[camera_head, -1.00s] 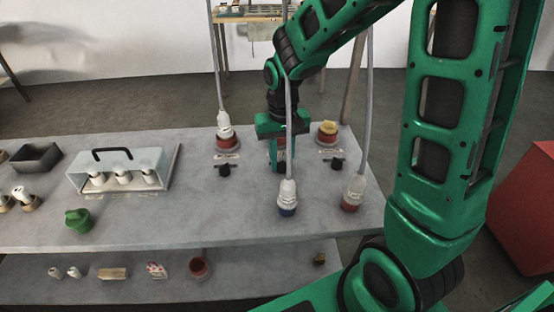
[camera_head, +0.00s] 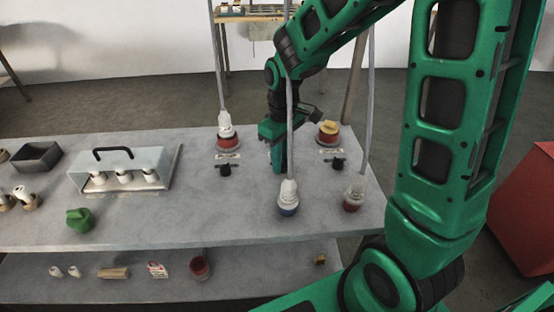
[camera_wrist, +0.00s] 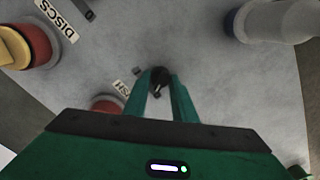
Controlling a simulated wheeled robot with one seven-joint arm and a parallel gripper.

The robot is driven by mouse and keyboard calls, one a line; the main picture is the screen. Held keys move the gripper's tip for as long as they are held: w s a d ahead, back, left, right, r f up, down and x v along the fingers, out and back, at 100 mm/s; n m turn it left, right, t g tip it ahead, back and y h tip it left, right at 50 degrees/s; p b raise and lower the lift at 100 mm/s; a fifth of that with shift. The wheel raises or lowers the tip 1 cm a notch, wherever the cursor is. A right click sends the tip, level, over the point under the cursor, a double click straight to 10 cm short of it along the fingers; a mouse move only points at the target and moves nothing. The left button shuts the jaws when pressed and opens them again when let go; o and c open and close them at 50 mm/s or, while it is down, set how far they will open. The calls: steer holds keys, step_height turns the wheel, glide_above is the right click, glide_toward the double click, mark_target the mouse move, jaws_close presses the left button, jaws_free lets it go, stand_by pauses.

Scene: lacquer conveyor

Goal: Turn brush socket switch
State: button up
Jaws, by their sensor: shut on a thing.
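The brush socket switch is a small black knob (camera_wrist: 159,78), seen in the wrist view between my gripper's fingertips. My gripper (camera_wrist: 161,86) is shut on it from above, its two green fingers on either side. A partly covered label ending in "SH" (camera_wrist: 123,89) and a red socket (camera_wrist: 106,104) lie beside the knob. In the head view my gripper (camera_head: 278,167) is at the middle of the bench's back row, tilted, and hides this switch and most of its socket.
The left socket holds a plug (camera_head: 226,128), with a black switch (camera_head: 225,169) before it. The discs socket (camera_head: 327,134) has a yellow top, with its switch (camera_head: 337,164) in front. Hanging blue-ringed (camera_head: 288,195) and red-ringed (camera_head: 354,193) plugs are near the front right.

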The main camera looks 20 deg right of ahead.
steer(key=shift+w+d, duration=0.1)
steer(key=shift+w, duration=0.1)
steer(key=o, duration=1)
steer(key=shift+o, duration=0.2)
steer(key=shift+s, duration=0.1)
step_height(320, 180, up, 11)
steer(key=shift+f, duration=0.15)
steer(key=s+d+r+m, duration=0.2)
steer(key=s+d+m, duration=0.4)
steer(key=s+d, duration=0.5)
steer(key=s+d+f+m, duration=0.1)
steer(key=s+d+m, duration=0.1)
steer(key=s, duration=0.4)
steer(key=s+d+f+m, duration=0.2)
steer(key=s+d+m, duration=0.1)
steer(key=s, duration=0.4)
steer(key=shift+d+m, duration=0.15)
steer(key=shift+m, duration=0.25)
